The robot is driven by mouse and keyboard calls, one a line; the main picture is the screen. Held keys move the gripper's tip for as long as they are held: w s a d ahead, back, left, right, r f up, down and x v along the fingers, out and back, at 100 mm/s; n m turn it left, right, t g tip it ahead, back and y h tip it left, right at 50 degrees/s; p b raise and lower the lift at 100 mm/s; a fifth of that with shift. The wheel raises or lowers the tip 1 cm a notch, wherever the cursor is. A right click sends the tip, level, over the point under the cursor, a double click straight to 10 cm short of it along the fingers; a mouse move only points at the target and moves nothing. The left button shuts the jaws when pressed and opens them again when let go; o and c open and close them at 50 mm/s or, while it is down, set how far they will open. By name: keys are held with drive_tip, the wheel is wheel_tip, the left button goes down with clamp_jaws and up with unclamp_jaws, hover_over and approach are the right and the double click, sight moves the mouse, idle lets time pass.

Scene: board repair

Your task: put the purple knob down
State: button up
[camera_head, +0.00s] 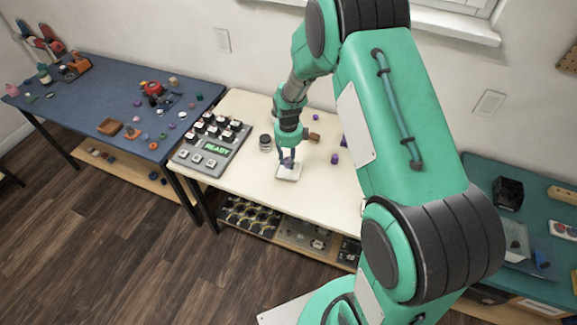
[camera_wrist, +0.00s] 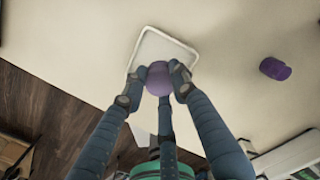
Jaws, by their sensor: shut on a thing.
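The purple knob (camera_wrist: 158,78) is held between the fingertips of my gripper (camera_wrist: 159,80). In the wrist view it shows in front of a small white square tray (camera_wrist: 172,45) with a raised rim. In the head view my gripper (camera_head: 287,163) points down over this white tray (camera_head: 289,173) near the front edge of the cream table. I cannot tell whether the knob touches the tray. A second purple knob-like piece (camera_wrist: 275,69) lies on the table to the right in the wrist view.
A board with several switches and a green READY display (camera_head: 216,148) stands left on the cream table (camera_head: 245,180). A dark round jar (camera_head: 265,142) and a brown block (camera_head: 314,136) are near my gripper. A blue table (camera_head: 85,110) with many small parts is further left.

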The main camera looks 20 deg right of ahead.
sight(288, 165)
drive_tip(key=shift+f+b, duration=0.6)
drive_tip(key=shift+f, duration=1.15)
drive_tip(key=shift+f, duration=0.15)
drive_tip(key=o, duration=0.7)
wheel_tip(288, 165, up, 12)
drive_tip(key=p, duration=0.3)
drive_tip(key=shift+r, duration=0.2)
